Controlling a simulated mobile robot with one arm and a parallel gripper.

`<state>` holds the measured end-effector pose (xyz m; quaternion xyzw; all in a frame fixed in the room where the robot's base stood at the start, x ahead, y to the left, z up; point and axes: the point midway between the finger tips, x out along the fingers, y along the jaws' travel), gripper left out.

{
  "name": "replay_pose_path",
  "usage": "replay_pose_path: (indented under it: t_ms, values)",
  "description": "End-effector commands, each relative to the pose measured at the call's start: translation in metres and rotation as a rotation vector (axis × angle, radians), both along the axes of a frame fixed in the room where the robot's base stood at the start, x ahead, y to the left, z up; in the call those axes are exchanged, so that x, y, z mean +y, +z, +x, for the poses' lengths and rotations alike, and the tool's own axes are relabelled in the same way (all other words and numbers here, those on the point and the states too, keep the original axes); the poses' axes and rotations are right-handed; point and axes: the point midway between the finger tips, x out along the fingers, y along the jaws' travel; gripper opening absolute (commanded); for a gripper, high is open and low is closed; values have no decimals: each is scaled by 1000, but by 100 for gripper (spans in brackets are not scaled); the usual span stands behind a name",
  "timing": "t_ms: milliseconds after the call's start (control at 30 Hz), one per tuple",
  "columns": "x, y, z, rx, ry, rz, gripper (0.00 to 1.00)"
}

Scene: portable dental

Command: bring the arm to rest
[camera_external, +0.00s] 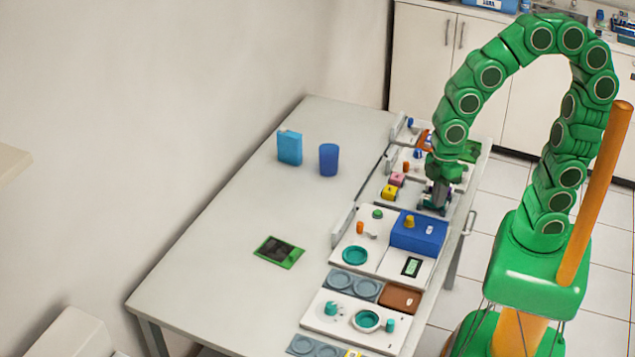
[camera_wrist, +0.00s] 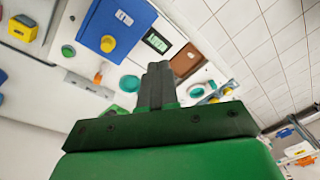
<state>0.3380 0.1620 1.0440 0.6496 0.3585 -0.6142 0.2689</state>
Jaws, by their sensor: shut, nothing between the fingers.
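My green arm arches up from its base at the right and curves down over the right side of the white table (camera_external: 225,225). My gripper (camera_external: 436,205) hangs at the end of the arm, near the table's right edge, just behind the blue box (camera_external: 418,238). In the wrist view my gripper's dark fingers (camera_wrist: 157,72) are together, with nothing between them. I cannot tell from these views how far the fingertips are above the surface.
Several panels with knobs line the table's right side. A blue cup (camera_external: 328,160), a light blue box (camera_external: 289,147) and a green-edged device (camera_external: 278,252) stand or lie on the otherwise clear left part. White cabinets (camera_external: 425,60) stand behind; tiled floor (camera_external: 508,190) lies to the right.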

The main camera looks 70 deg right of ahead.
Motion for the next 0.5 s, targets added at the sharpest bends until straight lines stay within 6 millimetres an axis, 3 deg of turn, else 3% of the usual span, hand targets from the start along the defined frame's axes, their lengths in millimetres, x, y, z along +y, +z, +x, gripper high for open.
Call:
replay_pose_path:
  t_ms: [33,200,500]
  values:
    - [-18,5,-5,12,-68,-18,0]
    - [-69,20,-27,59,-293,-78,0]
    - [-138,42,-83,145,-694,-163,0]
